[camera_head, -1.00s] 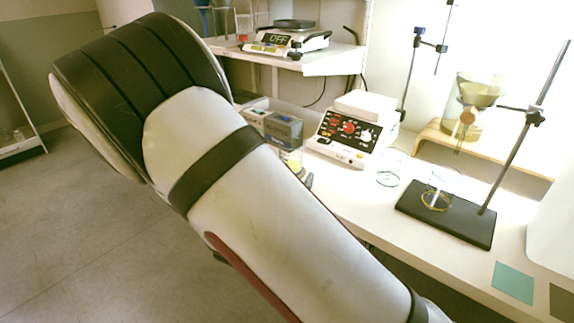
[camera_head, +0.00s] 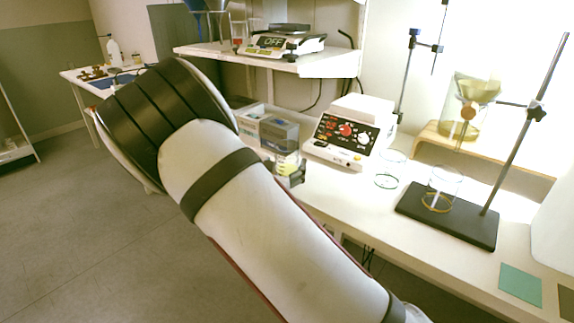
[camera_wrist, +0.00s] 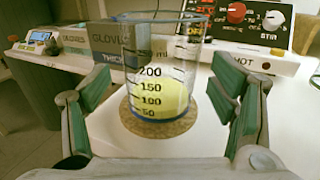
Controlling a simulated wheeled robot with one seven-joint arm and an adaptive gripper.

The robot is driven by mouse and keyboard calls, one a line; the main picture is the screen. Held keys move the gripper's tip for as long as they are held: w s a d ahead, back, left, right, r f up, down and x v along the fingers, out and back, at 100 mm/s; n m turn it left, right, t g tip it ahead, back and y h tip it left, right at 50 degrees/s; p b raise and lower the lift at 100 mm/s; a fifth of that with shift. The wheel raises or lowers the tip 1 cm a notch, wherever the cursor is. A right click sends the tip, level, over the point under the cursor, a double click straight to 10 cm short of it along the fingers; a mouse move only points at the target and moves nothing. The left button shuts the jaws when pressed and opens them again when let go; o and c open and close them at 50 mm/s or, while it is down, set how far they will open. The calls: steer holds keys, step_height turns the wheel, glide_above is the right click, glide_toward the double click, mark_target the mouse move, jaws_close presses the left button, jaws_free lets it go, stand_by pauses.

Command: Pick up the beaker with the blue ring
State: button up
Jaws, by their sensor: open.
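The beaker with the blue ring (camera_wrist: 158,75) stands upright in the middle of the wrist view. It is clear, with volume marks and yellow contents at the bottom, on a round cork mat (camera_wrist: 160,127). My gripper (camera_wrist: 162,95) is open, one green-padded finger on each side of the beaker, with a gap on both sides. In the head view the beaker (camera_head: 286,162) shows small just past my arm, partly hidden. A green-ringed beaker (camera_head: 387,180) and a yellow-ringed beaker (camera_head: 440,190) stand farther right.
Glove boxes (camera_head: 276,133) stand behind the blue-ringed beaker. A hotplate stirrer (camera_head: 345,135) is to its right. The yellow-ringed beaker is on a black stand base (camera_head: 460,226) with a rod. A shelf with a scale (camera_head: 282,44) is above. Bench space around the green-ringed beaker is clear.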

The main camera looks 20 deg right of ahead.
steer(key=shift+b+x, duration=0.45)
steer(key=shift+x, duration=1.4)
steer(key=c, duration=1.4)
